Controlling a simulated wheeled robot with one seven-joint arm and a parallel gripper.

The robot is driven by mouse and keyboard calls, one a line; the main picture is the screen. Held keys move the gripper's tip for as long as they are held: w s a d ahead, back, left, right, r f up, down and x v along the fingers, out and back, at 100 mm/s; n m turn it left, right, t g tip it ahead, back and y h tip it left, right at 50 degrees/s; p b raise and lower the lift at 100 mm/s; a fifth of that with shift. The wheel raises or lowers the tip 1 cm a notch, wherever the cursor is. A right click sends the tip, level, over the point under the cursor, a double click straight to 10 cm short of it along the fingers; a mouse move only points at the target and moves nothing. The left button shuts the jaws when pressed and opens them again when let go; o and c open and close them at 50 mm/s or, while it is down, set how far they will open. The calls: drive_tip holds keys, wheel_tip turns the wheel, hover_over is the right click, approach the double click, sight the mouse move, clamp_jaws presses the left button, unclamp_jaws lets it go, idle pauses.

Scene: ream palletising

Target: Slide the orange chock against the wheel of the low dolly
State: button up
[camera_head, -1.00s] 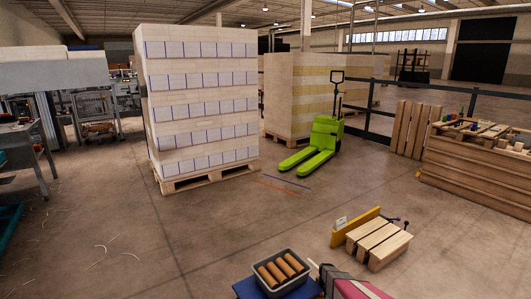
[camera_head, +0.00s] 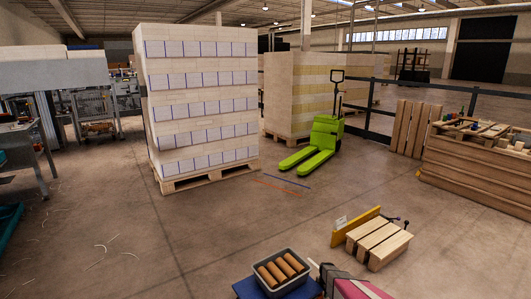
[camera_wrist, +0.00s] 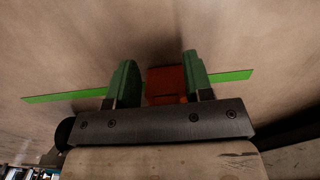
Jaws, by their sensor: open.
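An orange chock (camera_wrist: 166,82) lies between the two green fingers of my gripper (camera_wrist: 160,64) in the wrist view. The fingers are open, one on each side of the chock. The right finger is very close to it and a gap shows on the left; I cannot tell whether either touches. The dark palm bar hides its near end. I cannot make out the low dolly or its wheel for certain in either view. The chock and my gripper do not show in the head view.
A green strip (camera_wrist: 66,95) crosses the brown surface behind the fingers. In the head view, a slatted wooden platform (camera_head: 378,244) and a grey bin (camera_head: 264,285) of brown rolls stand near the front.

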drive_tip(key=shift+r, duration=0.95)
drive_tip(key=r, duration=0.1)
drive_tip(key=d+r, duration=0.1)
drive_tip(key=r, duration=0.2)
drive_tip(key=shift+w+d, duration=0.35)
drive_tip(key=shift+w, duration=0.05)
